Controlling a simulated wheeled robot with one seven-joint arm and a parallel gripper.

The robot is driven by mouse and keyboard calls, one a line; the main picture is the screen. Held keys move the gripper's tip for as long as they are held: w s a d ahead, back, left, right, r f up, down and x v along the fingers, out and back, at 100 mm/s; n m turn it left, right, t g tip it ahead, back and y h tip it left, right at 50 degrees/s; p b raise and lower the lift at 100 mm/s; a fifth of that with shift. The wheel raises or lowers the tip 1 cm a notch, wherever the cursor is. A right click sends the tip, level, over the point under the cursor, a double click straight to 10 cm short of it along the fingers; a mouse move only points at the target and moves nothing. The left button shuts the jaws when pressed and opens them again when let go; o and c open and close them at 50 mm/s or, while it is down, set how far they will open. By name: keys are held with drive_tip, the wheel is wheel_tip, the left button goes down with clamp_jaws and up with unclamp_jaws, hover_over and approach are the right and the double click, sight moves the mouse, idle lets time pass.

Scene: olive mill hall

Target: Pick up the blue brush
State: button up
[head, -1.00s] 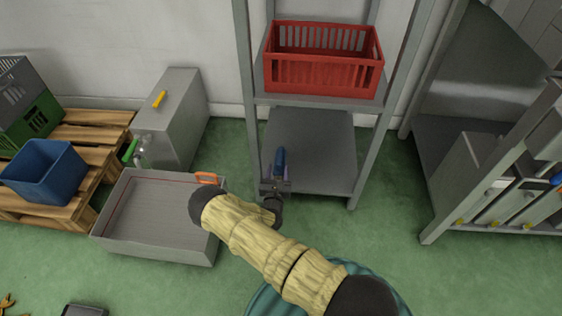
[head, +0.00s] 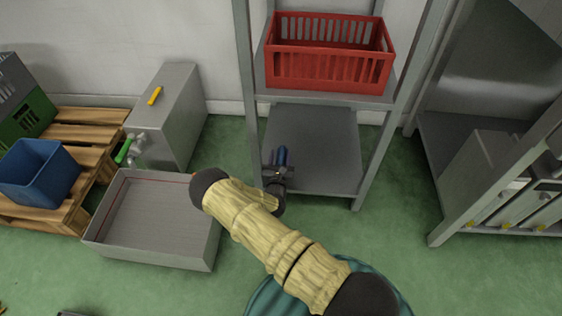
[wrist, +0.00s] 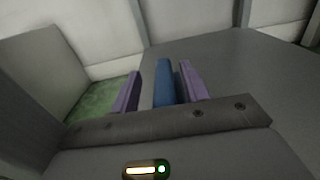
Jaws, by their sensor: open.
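The blue brush (head: 282,154) is on the lower shelf board of the metal rack, near its left front part; its near end is hidden by my gripper. My gripper (head: 279,167) reaches in over the front of that board. In the wrist view the blue brush (wrist: 163,80) stands out between the two purple fingers of my gripper (wrist: 158,88). The fingers are open, with the brush closer to the right one. I cannot tell whether that finger touches it.
The lower shelf board (head: 325,150) is otherwise bare. A red crate (head: 328,70) sits on the shelf above. Rack posts (head: 379,150) flank the space. A grey tray (head: 150,250), a metal cabinet (head: 172,110) and a blue bin (head: 38,170) on a pallet (head: 85,130) are left.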

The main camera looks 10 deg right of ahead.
drive_tip(key=shift+s, duration=0.35)
drive_tip(key=shift+s+d, duration=0.1)
drive_tip(key=shift+d, duration=0.1)
drive_tip(key=shift+a, duration=0.1)
clamp_jaws()
drive_tip(key=shift+r, duration=0.1)
